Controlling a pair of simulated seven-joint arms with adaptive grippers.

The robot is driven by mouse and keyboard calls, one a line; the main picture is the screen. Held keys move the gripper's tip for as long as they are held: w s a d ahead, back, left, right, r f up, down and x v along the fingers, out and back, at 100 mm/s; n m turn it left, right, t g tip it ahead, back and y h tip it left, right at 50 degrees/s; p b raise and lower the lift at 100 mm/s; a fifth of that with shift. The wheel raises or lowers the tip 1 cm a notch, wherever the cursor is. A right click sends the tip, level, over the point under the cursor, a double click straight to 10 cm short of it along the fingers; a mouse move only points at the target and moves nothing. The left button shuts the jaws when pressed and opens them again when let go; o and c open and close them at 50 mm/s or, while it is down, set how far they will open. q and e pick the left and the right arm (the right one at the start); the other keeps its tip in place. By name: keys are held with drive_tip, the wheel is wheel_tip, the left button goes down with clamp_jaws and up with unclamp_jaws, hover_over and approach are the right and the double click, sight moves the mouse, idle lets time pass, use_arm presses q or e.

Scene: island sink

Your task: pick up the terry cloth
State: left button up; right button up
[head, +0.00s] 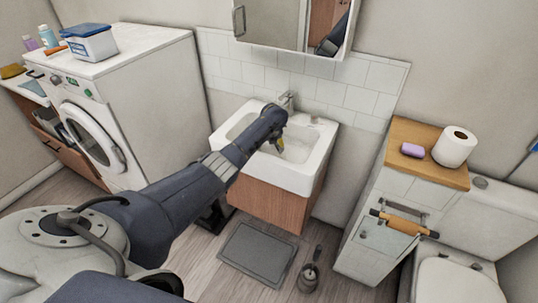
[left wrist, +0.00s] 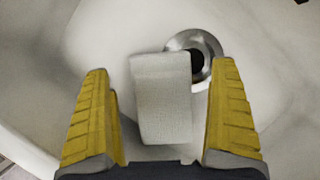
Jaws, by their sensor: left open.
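The terry cloth (left wrist: 163,97) is a pale grey, folded-looking piece in the white sink basin, seen in the left wrist view beside the metal drain. My left gripper (left wrist: 160,115) has yellow fingers and is open, with one finger on each side of the cloth. In the head view my left gripper (head: 278,145) reaches down into the sink, and the cloth is hidden there behind my arm. My right gripper is not in view.
The sink (head: 297,175) has a faucet (head: 289,99) at its back and a mirror cabinet (head: 295,22) above. A washing machine (head: 150,110) stands left. A tiled cabinet at right holds a purple soap (head: 412,150) and a toilet roll (head: 454,147). The drain (left wrist: 205,47) is close to the cloth.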

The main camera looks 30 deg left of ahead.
use_arm(q)
drive_tip(key=shift+x, duration=0.85)
drive_tip(key=c, duration=1.2)
